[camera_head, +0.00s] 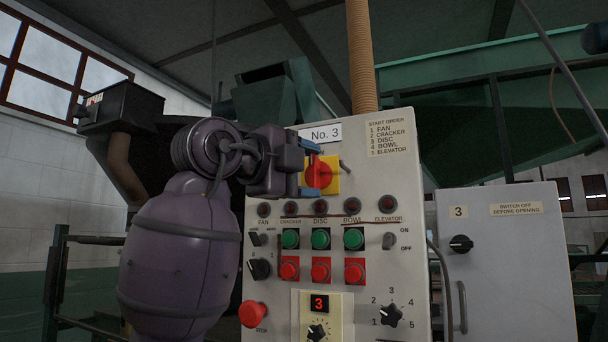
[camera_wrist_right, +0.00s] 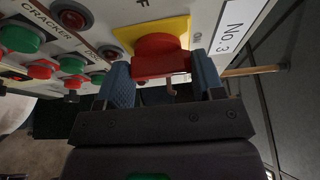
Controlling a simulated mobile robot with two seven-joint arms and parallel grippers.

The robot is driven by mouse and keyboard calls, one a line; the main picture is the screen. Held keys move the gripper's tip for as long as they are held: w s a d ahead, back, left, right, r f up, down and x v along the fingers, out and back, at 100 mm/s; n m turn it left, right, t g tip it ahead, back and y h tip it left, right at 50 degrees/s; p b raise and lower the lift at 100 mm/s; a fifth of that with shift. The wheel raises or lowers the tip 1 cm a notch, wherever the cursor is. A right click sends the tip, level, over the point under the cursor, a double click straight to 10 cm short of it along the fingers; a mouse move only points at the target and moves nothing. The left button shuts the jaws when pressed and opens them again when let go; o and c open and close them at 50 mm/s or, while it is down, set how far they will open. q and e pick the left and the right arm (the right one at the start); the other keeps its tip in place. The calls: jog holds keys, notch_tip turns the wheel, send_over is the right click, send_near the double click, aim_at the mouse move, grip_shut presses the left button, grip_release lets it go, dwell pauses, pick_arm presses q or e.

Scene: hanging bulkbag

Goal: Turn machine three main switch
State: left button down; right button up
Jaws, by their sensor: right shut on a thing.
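The main switch is a red rotary knob (camera_head: 319,174) on a yellow square plate (camera_head: 333,172), high on the panel below the "No. 3" label (camera_head: 320,134). My right gripper (camera_head: 314,178) reaches it from the left, its blue-padded fingers on the knob. In the right wrist view the red knob (camera_wrist_right: 158,52) sits between the two blue fingers of my right gripper (camera_wrist_right: 163,75), which is shut on it. Part of the yellow plate (camera_wrist_right: 124,34) and "ON" lettering show behind it. The fingers hide part of the knob. My left gripper is not in view.
The control panel (camera_head: 285,210) carries lamps, green and red buttons, selector knobs and a red stop button (camera_head: 253,314) below the switch. A grey cabinet (camera_head: 510,270) with a black rotary switch (camera_head: 461,244) stands at the right. A tan pipe (camera_head: 360,60) rises behind the panel.

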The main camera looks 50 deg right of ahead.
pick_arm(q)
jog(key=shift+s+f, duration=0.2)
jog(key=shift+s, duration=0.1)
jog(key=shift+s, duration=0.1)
pick_arm(e)
jog(key=o, duration=0.6)
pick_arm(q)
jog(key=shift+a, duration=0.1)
pick_arm(e)
jog(key=shift+o, duration=0.2)
jog(key=w+a, duration=0.1)
jog(key=a, duration=0.9)
jog(key=shift+a, duration=0.4)
